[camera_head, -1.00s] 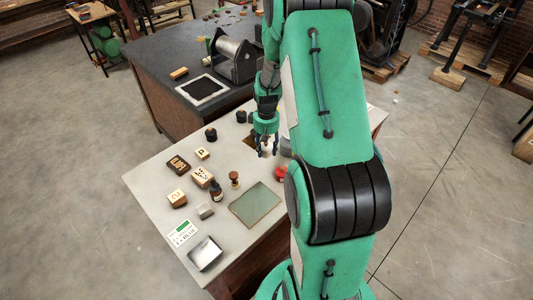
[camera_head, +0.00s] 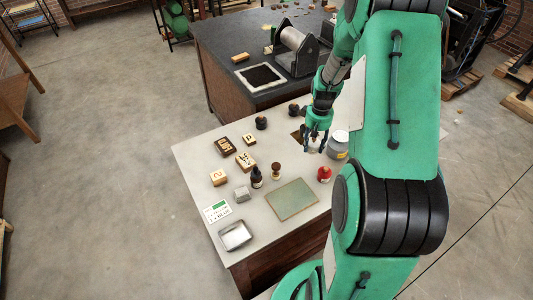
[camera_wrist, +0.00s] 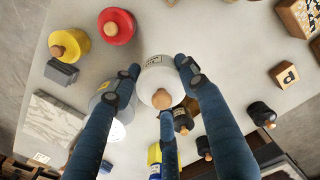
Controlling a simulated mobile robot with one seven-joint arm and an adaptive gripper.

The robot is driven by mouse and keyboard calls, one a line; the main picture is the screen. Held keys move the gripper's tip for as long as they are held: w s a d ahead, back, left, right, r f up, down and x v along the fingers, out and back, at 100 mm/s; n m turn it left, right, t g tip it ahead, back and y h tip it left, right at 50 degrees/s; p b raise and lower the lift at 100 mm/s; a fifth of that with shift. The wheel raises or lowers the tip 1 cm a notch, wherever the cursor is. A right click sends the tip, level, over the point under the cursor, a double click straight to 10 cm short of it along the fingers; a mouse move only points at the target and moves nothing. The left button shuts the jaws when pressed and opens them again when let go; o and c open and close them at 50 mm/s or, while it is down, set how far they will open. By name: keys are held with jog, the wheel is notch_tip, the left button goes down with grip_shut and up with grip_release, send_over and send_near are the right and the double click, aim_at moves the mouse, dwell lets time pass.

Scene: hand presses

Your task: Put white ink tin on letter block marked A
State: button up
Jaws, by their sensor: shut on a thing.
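The white ink tin (camera_wrist: 157,70), with a small label and a round wooden knob, sits between my fingers in the wrist view. My gripper (camera_wrist: 158,68) is shut on it. In the head view my gripper (camera_head: 315,146) points down over the far right part of the table, with the tin (camera_head: 314,145) partly hidden by the fingers. I cannot tell if the tin touches the table. Letter blocks lie to the left: a dark-edged one (camera_head: 226,147), one marked P (camera_head: 249,139), a pale one (camera_head: 245,161) and one like a 2 (camera_head: 218,177). I cannot make out an A.
A grey jar (camera_head: 338,144) stands close right of my gripper, and a red tin (camera_head: 324,174) in front. Black knobs (camera_head: 261,123) stand behind.

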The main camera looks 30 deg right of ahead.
jog(key=w+a+r+b, duration=0.2)
jog(key=w+a, duration=0.7)
jog(key=a, duration=0.2)
notch_tip(320, 180, up, 2)
jog(key=m+b, duration=0.1)
jog(key=b, duration=0.1)
send_over(246, 160)
jog(key=shift+f+b, duration=0.4)
jog(key=shift+f, duration=2.15)
jog(key=shift+f, duration=0.1)
jog(key=shift+f+b, duration=0.6)
jog(key=shift+f, duration=1.75)
jog(key=shift+f, duration=0.15)
jog(key=o, duration=1.4)
